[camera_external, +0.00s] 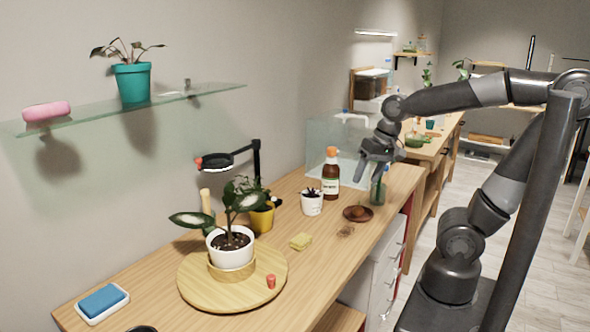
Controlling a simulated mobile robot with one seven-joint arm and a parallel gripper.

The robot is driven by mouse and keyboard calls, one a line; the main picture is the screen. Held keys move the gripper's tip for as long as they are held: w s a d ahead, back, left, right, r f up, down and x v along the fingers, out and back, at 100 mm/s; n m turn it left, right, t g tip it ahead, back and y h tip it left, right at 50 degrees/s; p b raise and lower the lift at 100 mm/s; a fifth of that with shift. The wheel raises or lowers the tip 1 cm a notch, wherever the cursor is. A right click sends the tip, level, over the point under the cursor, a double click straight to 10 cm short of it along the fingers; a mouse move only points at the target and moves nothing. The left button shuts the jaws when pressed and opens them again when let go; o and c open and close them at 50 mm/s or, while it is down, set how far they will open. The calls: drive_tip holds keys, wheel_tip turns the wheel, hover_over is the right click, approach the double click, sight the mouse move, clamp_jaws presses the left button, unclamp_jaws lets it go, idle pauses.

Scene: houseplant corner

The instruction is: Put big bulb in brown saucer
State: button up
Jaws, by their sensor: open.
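The brown saucer (348,216) lies on the wooden counter near its right edge. A small brown rounded lump (359,210) sits in it and looks like the big bulb, though it is too small to be sure. My gripper (374,177) is open, with its fingers pointing down. It is well above the counter, over the area of the saucer and a green glass bottle (378,192). Nothing shows between the fingers. The gripper covers the top of the green bottle in this view.
A thin brown item (346,231) lies in front of the saucer. A brown bottle with an orange cap (331,175) and a small white pot (311,204) stand to the left.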

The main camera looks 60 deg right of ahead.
drive_tip(key=s+n, duration=0.1)
drive_tip(key=s+a+r+n+t, duration=0.1)
drive_tip(key=n, duration=0.1)
drive_tip(key=s+a+r+n+t+h, duration=0.1)
drive_tip(key=s+n, duration=0.1)
drive_tip(key=shift+a, duration=0.15)
idle(1.2)
